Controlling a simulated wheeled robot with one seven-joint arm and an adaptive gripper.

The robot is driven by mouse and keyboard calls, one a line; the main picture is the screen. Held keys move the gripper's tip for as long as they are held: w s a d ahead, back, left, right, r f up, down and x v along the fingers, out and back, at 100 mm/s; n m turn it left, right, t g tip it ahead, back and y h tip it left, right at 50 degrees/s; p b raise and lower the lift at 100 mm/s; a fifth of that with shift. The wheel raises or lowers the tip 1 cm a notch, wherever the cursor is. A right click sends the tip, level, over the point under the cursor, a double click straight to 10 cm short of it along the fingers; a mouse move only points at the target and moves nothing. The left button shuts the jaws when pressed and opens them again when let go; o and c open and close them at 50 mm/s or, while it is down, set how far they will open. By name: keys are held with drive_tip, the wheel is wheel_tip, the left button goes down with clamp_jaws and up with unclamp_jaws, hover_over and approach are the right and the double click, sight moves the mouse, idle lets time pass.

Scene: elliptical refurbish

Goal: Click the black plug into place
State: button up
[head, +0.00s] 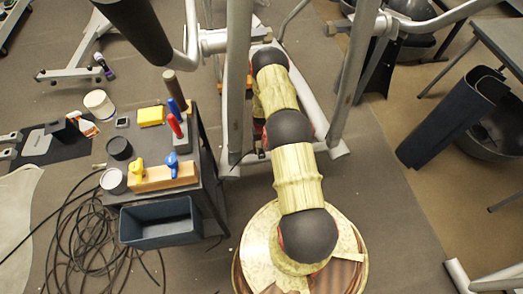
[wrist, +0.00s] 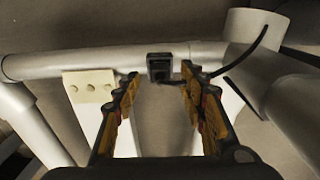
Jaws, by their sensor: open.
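The black plug (wrist: 159,67) shows in the wrist view as a small dark block with a grey face, against a grey crossbar. A black cable (wrist: 240,60) runs beside it to the right and up to a thick grey upright. My gripper (wrist: 159,84) is open. Its two fingers stand to the left and right of the plug, with a gap on each side and nothing held between them. I cannot tell how far the plug is seated. In the head view my arm hides the gripper, and I cannot make out the plug there.
Grey frame tubes (head: 238,80) rise close on both sides of my arm. A pale block with holes (wrist: 92,90) sits under the crossbar. Coiled cable (head: 85,245) lies on the floor.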

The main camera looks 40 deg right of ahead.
wheel_tip(320, 180, up, 9)
idle(0.4)
idle(0.4)
drive_tip(key=shift+s, duration=0.1)
